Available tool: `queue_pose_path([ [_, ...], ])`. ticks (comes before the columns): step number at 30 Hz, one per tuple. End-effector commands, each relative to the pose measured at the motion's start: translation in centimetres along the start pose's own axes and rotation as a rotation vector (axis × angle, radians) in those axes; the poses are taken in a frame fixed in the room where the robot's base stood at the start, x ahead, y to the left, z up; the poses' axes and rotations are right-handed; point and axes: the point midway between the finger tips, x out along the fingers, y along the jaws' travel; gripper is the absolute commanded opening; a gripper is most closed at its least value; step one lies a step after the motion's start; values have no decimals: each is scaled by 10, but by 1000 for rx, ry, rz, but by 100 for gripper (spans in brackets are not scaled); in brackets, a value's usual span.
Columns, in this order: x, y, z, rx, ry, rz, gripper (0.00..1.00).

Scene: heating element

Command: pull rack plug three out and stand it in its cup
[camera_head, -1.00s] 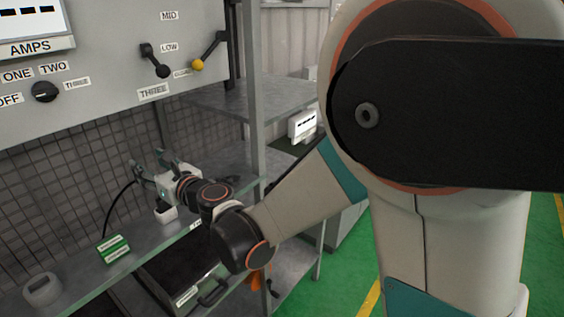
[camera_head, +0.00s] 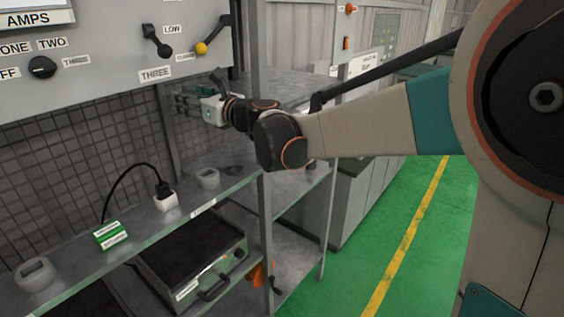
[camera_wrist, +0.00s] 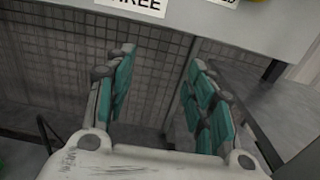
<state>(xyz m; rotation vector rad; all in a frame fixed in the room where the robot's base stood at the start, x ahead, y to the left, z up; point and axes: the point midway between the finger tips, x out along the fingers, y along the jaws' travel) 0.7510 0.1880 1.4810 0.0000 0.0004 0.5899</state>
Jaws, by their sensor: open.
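A black plug (camera_head: 163,188) is upright in a small white cup (camera_head: 167,202) on the shelf, in the head view. A black cable (camera_head: 118,183) arcs from it down to a green block (camera_head: 109,235) with white labels. My gripper (camera_head: 183,106) is open and empty, above and behind the plug, under the right end of the grey panel. The wrist view shows its two teal-padded fingers (camera_wrist: 162,62) apart with nothing between them. The plug is not clearly visible in the wrist view. Which number the plug bears cannot be read.
The panel (camera_head: 110,95) with knob and levers hangs above. A shelf post (camera_head: 268,220) stands at right. A dark case (camera_head: 192,257) lies below.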

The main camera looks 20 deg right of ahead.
Motion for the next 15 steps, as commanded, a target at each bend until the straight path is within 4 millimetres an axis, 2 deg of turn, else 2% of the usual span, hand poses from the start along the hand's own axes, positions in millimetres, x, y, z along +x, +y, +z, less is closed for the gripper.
queue_pose_path([
  [2, -2, -7, 0, 0, 0, -1, 50],
  [15, -2, -6, -73, 0, 0, 0, 50],
])
